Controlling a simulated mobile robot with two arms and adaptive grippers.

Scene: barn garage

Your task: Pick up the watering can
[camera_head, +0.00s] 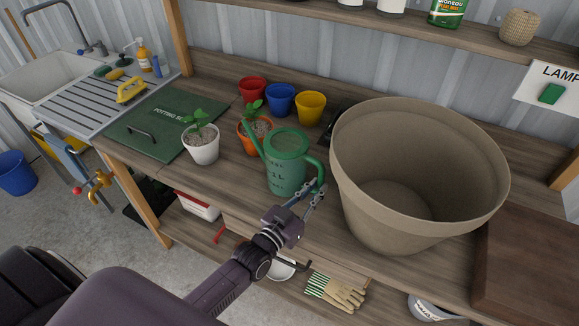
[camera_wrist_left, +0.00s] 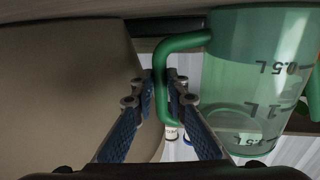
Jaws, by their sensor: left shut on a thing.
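The green watering can (camera_head: 286,172), with a spout to the left and a looped handle on the right, is upright at the front of the wooden workbench. I cannot tell whether its base touches the bench. My left gripper (camera_head: 308,192) is shut on its handle. The left wrist view shows the two blue-padded fingers (camera_wrist_left: 165,95) on either side of the green handle (camera_wrist_left: 182,42), beside the can's translucent body (camera_wrist_left: 255,85) with level marks. My right gripper is in neither view.
A large beige pot (camera_head: 420,215) stands close to the right of the can. A white pot with a seedling (camera_head: 203,150) and a terracotta pot (camera_head: 248,145) stand to the left. Red (camera_head: 252,89), blue (camera_head: 281,101) and yellow (camera_head: 311,108) pots stand behind. A shelf (camera_head: 400,25) runs above.

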